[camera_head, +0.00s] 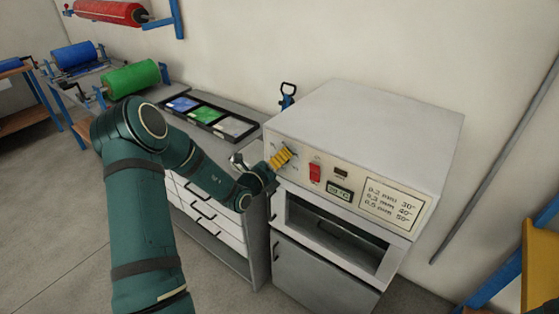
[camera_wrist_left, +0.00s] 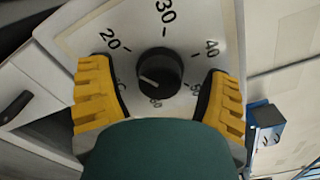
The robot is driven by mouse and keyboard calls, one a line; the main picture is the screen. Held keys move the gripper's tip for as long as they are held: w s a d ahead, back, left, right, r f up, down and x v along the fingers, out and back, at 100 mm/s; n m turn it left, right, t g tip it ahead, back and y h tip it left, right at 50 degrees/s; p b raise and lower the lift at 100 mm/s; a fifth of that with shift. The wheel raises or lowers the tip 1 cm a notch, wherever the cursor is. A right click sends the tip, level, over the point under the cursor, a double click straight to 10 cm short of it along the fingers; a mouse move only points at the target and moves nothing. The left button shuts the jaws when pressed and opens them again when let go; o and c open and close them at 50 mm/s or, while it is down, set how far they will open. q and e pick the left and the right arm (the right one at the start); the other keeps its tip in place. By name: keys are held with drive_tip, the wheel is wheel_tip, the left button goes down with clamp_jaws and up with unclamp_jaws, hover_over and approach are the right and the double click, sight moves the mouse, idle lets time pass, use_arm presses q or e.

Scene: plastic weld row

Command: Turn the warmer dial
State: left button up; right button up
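The warmer (camera_head: 365,140) is a pale box with a control panel on its front. Its dial (camera_wrist_left: 159,73) is a round black knob with a white pointer mark, on a panel marked 20, 30 and 40 among other numbers. In the head view the left gripper (camera_head: 280,159) is at the panel's left end and hides the dial. My right gripper is not in view.
The panel also has a red switch (camera_head: 315,172), a small display (camera_head: 339,191) and a time chart (camera_head: 392,203). An open compartment (camera_head: 335,232) is below it. A drawer cabinet (camera_head: 215,222) with a tray (camera_head: 228,130) on top stands to the left.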

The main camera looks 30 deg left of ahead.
use_arm(q)
drive_tip(key=c, duration=1)
drive_tip(key=shift+o, duration=0.2)
drive_tip(key=shift+m, duration=1.3)
drive_tip(key=m+b, duration=0.1)
drive_tip(key=m, duration=0.1)
drive_tip(key=shift+m, duration=0.4)
drive_tip(key=m+b, duration=0.1)
drive_tip(key=m, duration=0.2)
drive_tip(key=shift+f+b, duration=0.1)
drive_tip(key=shift+b, duration=0.3)
drive_tip(key=shift+m+b, duration=0.85)
drive_tip(key=shift+m, duration=0.85)
